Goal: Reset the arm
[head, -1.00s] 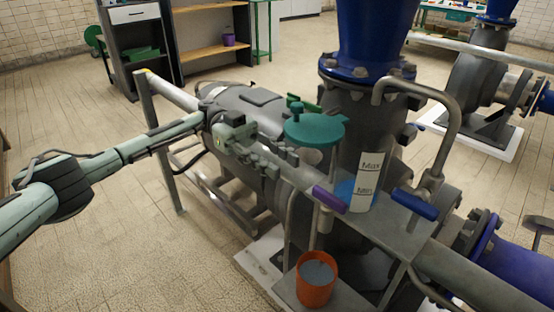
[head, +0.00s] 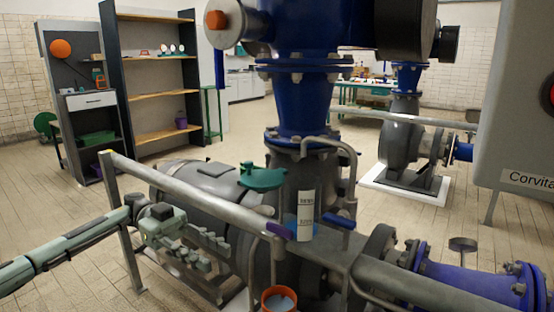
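My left arm reaches in from the left edge, pale green with dark joints. Its gripper (head: 218,254) is in front of the grey pump motor and below the grey rail. Its two fingers point right and look spread, with nothing visible between them. My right gripper is not in view.
A grey rail (head: 190,195) runs on a post close above the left gripper. A grey cabinet (head: 515,100) stands right. Floor at left is open.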

